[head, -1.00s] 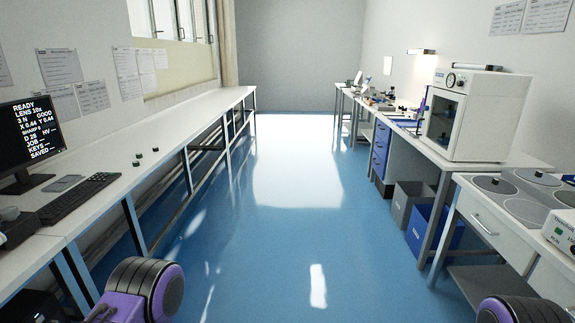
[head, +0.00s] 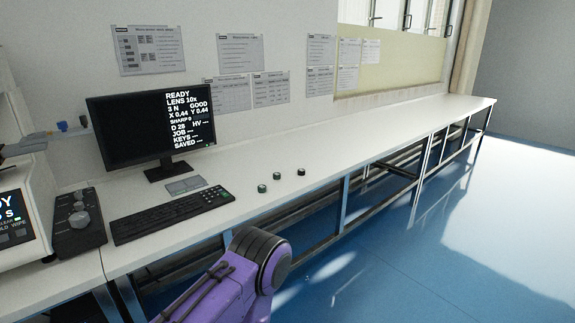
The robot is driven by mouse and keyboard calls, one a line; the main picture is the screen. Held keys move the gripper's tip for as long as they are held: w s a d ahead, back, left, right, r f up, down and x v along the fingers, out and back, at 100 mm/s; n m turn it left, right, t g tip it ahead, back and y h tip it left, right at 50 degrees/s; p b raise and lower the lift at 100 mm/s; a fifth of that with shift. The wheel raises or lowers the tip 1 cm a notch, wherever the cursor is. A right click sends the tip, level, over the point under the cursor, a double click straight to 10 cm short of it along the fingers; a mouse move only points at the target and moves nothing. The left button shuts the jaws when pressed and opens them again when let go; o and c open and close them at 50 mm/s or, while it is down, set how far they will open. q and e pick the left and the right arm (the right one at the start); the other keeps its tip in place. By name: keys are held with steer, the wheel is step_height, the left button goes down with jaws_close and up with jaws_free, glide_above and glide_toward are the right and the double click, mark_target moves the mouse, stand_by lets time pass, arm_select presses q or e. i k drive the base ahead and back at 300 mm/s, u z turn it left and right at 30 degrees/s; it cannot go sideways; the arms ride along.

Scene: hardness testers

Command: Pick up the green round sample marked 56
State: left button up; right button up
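Three small dark round samples stand in a row on the white bench, right of the keyboard. The left one (head: 262,189) and the middle one (head: 277,176) show greenish tops. The right one (head: 301,172) looks darker. Their markings are too small to read, so I cannot tell which is 56. Part of my purple arm shows at the bottom centre, in front of the bench edge. Neither of my grippers is in view.
A monitor (head: 150,126), keyboard (head: 172,214) and black control box (head: 79,222) stand left of the samples. The bench top (head: 375,131) to their right is clear. Open blue floor (head: 420,260) lies at right.

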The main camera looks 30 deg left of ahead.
mark_target(261, 188)
steer(key=u, duration=0.65)
steer(key=i, duration=1.7)
steer(key=u, duration=0.65)
steer(key=i, duration=0.25)
steer(key=u, duration=0.15)
